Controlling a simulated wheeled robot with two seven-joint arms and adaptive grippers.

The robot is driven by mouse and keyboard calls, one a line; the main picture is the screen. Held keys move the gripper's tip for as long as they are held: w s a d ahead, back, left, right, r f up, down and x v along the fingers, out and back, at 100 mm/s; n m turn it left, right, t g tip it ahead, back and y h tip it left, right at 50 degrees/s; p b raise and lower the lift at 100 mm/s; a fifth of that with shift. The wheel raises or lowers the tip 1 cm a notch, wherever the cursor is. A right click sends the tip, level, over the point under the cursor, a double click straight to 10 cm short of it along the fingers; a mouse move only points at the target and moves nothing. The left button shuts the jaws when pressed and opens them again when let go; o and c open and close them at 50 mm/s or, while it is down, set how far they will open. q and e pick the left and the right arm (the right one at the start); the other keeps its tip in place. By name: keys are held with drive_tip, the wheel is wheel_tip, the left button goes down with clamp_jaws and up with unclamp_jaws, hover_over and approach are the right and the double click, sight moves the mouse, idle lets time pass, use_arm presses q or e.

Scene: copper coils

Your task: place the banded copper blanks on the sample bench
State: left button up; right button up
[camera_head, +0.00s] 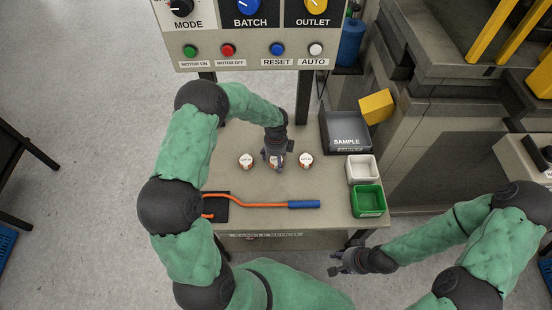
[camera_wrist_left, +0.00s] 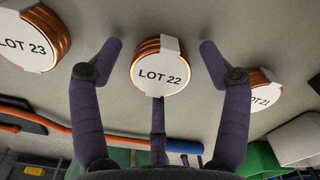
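Three banded copper blanks stand in a row on the sample bench (camera_head: 225,150): LOT 23 (camera_head: 246,161) at left, LOT 22 (camera_wrist_left: 160,68) in the middle, LOT 21 (camera_head: 306,160) at right. Each is a copper coil with a white labelled band. In the left wrist view LOT 23 (camera_wrist_left: 30,38) and LOT 21 (camera_wrist_left: 264,88) flank the middle one. My left gripper (camera_head: 277,158) is over LOT 22, partly hiding it; in the wrist view its fingers (camera_wrist_left: 159,62) are spread around the blank, with gaps at both sides. My right gripper (camera_head: 340,262) is open and empty beyond the bench's front edge.
An orange rod tool with a blue handle (camera_head: 304,204) lies in front of the blanks, its hooked end on a black pad (camera_head: 216,213). A dark SAMPLE tray (camera_head: 332,120), a white bin (camera_head: 373,172) and a green bin (camera_head: 380,200) stand at right. A control panel (camera_head: 205,62) overhangs the back.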

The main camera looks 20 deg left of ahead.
sight(276, 160)
use_arm(q)
wheel_tip(276, 160, up, 12)
drive_tip(key=p, duration=0.4)
drive_tip(key=shift+r+p, duration=0.15)
drive_tip(key=shift+p, duration=0.2)
